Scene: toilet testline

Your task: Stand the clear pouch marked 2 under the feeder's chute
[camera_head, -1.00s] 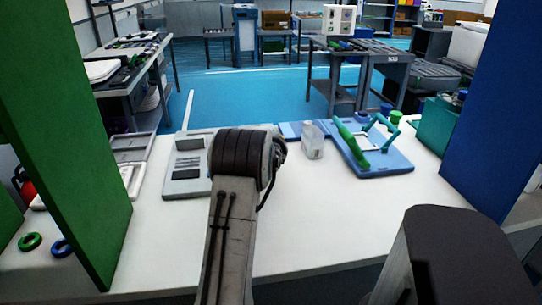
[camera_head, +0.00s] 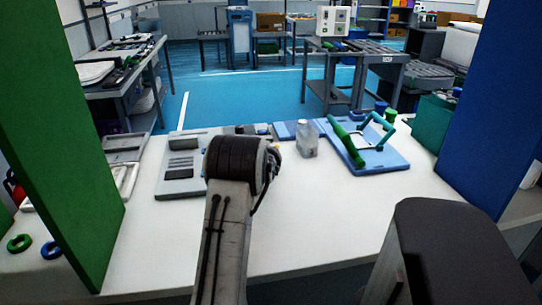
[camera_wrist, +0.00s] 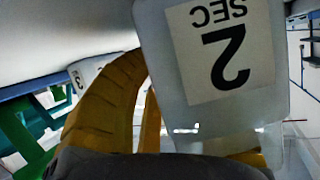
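The clear pouch marked 2 (camera_wrist: 215,70) fills the upper right of the wrist view, very close, its white "2 SEC" label upside down in the picture. My gripper's yellow fingers (camera_wrist: 150,125) reach around its lower end and look closed on it, though the pouch hides part of them. In the head view my arm hides the gripper and this pouch. Another clear pouch (camera_head: 307,139) stands on the white table; one marked 3 (camera_wrist: 84,72) shows at left in the wrist view. I cannot make out a feeder chute.
A blue tray with green handles (camera_head: 385,160) is right of the standing pouch. A grey flat device (camera_head: 180,170) lies left of my arm. A green panel (camera_head: 60,130) and blue panel (camera_head: 490,110) flank the table.

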